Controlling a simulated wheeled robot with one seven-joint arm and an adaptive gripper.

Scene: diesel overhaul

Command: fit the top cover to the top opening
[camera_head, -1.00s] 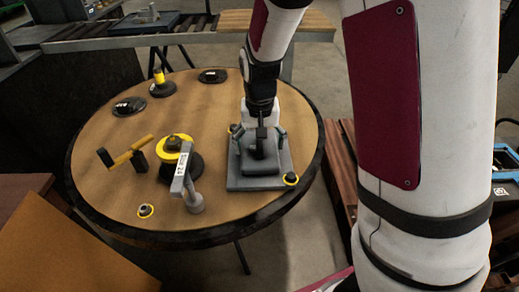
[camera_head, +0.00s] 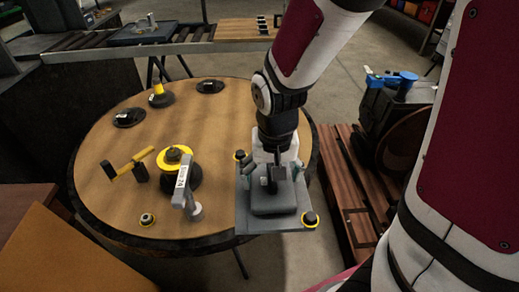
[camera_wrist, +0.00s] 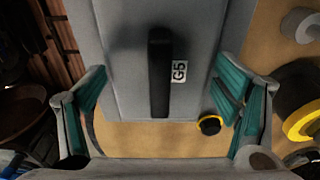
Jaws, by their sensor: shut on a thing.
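In the wrist view the cover (camera_wrist: 135,95) lies between my fingers, with a dark bar handle and a label reading G5. The top opening cannot be made out; a dark engine-like body (camera_head: 385,118) with blue parts stands at the right.
The round table (camera_head: 222,110) carries a yellow-ringed black part (camera_head: 176,168), a grey lever piece (camera_head: 184,185), a yellow-handled tool (camera_head: 130,163) and several small black parts. A reddish wooden pallet (camera_head: 350,185) lies at the right. A roller conveyor (camera_head: 90,40) runs behind.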

